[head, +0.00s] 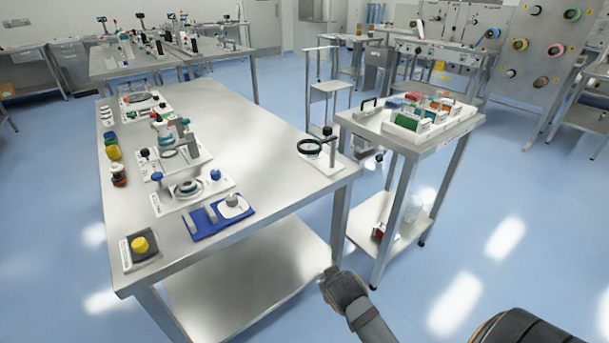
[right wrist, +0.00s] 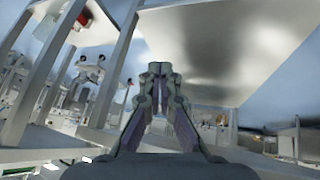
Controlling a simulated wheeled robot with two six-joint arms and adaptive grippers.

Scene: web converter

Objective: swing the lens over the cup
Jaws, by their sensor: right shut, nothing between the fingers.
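The lens is a dark round ring (head: 310,147) on a stand with an upright post (head: 332,150) and a pale base plate (head: 327,167), at the right corner of the steel table. The ring sits left of the post, above the plate. I cannot clearly make out a cup at this stand. My right gripper (head: 326,276) is low in front of the table, below its top and well apart from the lens. In the right wrist view the right gripper (right wrist: 160,70) has its fingertips together and empty. My left gripper is not in view.
The steel table (head: 240,120) carries several fixtures along its left side and a blue mat (head: 218,220) near the front. A smaller side table (head: 360,122) with coloured bins (head: 433,115) stands right of the lens. The table's middle is clear.

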